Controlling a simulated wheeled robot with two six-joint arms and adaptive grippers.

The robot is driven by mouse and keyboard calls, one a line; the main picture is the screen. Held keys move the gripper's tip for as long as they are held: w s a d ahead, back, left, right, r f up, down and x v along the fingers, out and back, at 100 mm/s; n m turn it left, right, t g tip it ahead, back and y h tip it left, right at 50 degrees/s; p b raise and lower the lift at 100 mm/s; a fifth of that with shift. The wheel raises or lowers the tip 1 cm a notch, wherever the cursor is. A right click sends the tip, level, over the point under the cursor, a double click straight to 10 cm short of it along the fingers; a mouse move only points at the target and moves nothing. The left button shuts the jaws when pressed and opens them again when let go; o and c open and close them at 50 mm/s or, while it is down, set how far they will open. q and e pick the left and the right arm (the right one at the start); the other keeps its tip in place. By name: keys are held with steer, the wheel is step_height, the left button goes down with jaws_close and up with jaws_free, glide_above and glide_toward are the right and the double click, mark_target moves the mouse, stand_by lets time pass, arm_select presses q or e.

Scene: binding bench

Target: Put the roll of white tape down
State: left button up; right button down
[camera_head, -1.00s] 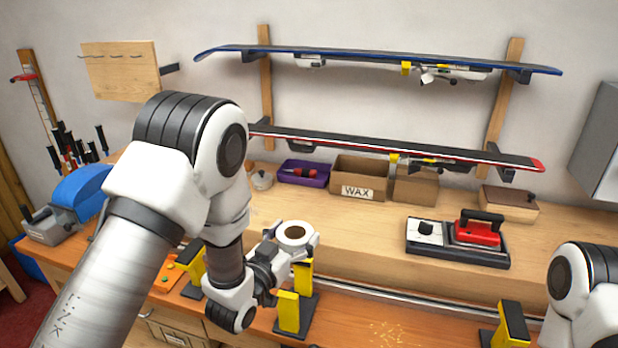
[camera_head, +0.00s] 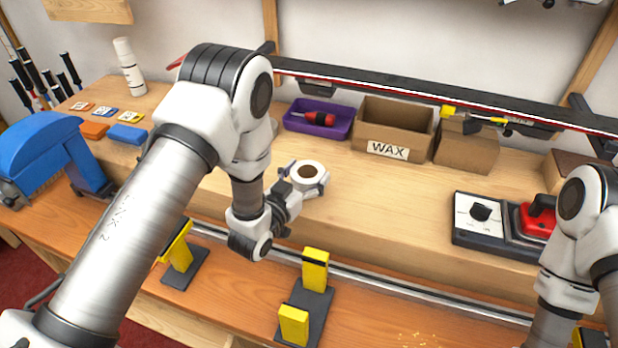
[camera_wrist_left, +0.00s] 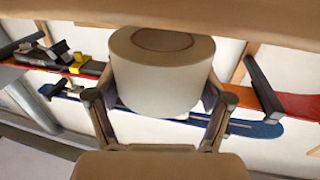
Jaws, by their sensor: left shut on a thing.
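The roll of white tape (camera_head: 309,173) has a brown core and sits between the fingers of my left gripper (camera_head: 306,182). In the left wrist view the roll (camera_wrist_left: 160,75) fills the space between the two fingers (camera_wrist_left: 158,108), which close on its sides. In the head view the roll shows in front of the raised wooden shelf of the bench (camera_head: 390,205). I cannot tell whether its underside touches that surface. My right arm shows at the right edge, but its gripper is outside the picture.
A WAX box (camera_head: 392,128), a purple tray (camera_head: 320,118) and a second cardboard box (camera_head: 466,148) stand along the wall. A waxing iron on its base (camera_head: 500,222) is to the right. Yellow-topped vises (camera_head: 305,300) stand on the lower bench. The shelf between tape and iron is clear.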

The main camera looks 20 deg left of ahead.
arm_select(q)
steer(key=f, duration=0.2)
steer(key=shift+w+f, duration=0.25)
steer(key=shift+f, duration=0.1)
steer(key=shift+s+d+r, duration=0.1)
steer(key=shift+s, duration=0.1)
steer(key=shift+f, duration=0.25)
steer(key=o, duration=1.1)
steer(key=shift+w, duration=0.1)
steer(key=shift+r, duration=0.1)
steer(key=shift+r, duration=0.1)
steer(key=shift+s, duration=0.3)
steer(key=v, duration=0.7)
